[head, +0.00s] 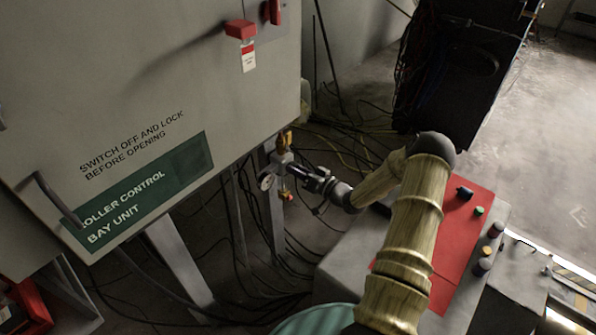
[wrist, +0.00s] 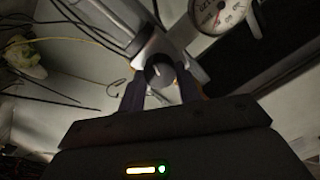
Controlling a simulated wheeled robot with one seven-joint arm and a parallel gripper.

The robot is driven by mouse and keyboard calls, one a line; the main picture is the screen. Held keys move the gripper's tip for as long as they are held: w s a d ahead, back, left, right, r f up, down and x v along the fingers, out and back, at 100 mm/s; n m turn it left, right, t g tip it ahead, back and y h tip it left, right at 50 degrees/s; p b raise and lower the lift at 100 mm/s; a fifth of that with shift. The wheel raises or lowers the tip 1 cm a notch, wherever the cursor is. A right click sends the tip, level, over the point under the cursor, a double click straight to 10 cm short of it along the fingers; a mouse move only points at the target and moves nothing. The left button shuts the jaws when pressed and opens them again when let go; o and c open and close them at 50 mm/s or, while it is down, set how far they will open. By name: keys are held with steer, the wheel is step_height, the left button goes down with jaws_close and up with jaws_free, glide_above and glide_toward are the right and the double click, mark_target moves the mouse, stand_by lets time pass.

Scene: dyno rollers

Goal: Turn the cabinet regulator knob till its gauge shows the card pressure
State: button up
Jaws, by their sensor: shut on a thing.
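The regulator knob (wrist: 160,73) is a dark round part between the two fingers of my gripper (wrist: 160,88) in the wrist view. My gripper is shut on it. The round white gauge (wrist: 222,14) is at the top right of the wrist view, cut off by the frame edge; its numbers are partly visible but I cannot tell the needle's reading. In the head view my gripper (head: 297,174) reaches left to the regulator beside the cabinet leg, with the small gauge (head: 266,182) at its left. No card with a readable pressure shows.
The grey cabinet (head: 120,80) with a green label fills the left of the head view. A red switch (head: 240,29) with a hanging tag (head: 249,60) is on it. Loose cables (head: 340,150) lie behind the regulator. A red mat (head: 455,235) with small items is at the right.

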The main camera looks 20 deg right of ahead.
steer(key=o, duration=1)
steer(key=shift+c, duration=0.2)
steer(key=v, duration=1.7)
steer(key=shift+s+b, duration=0.25)
steer(key=shift+b, duration=0.05)
steer(key=shift+d, duration=0.1)
